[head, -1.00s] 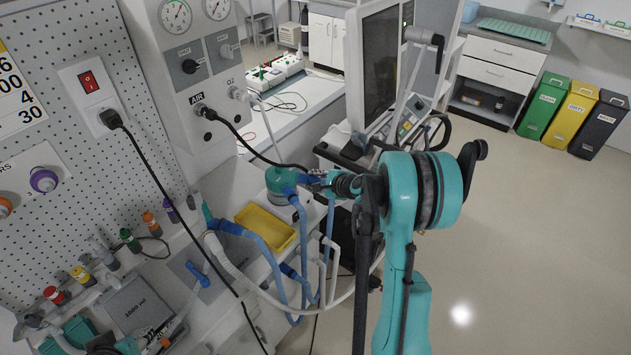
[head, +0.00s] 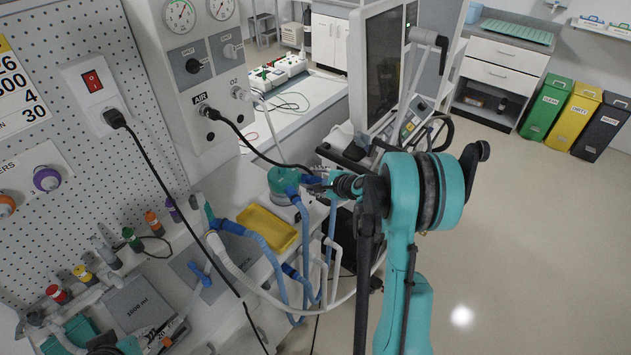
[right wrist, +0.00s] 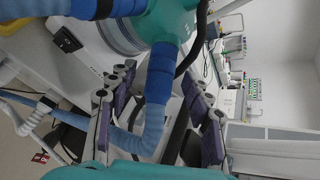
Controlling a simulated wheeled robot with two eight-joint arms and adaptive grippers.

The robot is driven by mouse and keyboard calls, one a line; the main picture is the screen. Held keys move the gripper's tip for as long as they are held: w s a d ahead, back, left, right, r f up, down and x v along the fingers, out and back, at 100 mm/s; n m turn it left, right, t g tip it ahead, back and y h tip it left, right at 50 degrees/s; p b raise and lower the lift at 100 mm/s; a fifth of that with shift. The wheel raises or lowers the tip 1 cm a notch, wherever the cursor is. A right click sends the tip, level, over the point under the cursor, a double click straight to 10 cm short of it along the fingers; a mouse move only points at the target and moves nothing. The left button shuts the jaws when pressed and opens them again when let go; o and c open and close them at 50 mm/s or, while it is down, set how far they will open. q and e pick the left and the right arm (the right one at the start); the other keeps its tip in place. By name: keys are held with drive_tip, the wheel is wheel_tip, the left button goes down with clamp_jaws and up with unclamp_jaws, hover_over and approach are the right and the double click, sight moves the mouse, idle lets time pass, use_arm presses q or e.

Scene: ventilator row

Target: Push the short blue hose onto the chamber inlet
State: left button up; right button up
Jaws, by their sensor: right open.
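The teal humidifier chamber (head: 283,180) stands on its base on the bench; it fills the top of the right wrist view (right wrist: 172,18). The blue hose (right wrist: 150,128) has a darker blue cuff (right wrist: 160,72) that meets the chamber's lower port in the right wrist view; I see no clear gap there. My right gripper (right wrist: 157,120) is open, one purple-padded finger on each side of this hose. In the head view the right gripper (head: 322,180) is beside the chamber, partly hidden by its wrist. My left gripper (head: 152,338) appears at the lower left, too cluttered to read.
Another blue hose (head: 265,250) leaves the chamber area and loops along the bench, beside white tubing (head: 235,268). The ventilator screen (head: 383,68) stands behind. A black cable (head: 180,210) hangs across the bench. Open floor is at the right.

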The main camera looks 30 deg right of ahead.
drive_tip(key=v, duration=1.2)
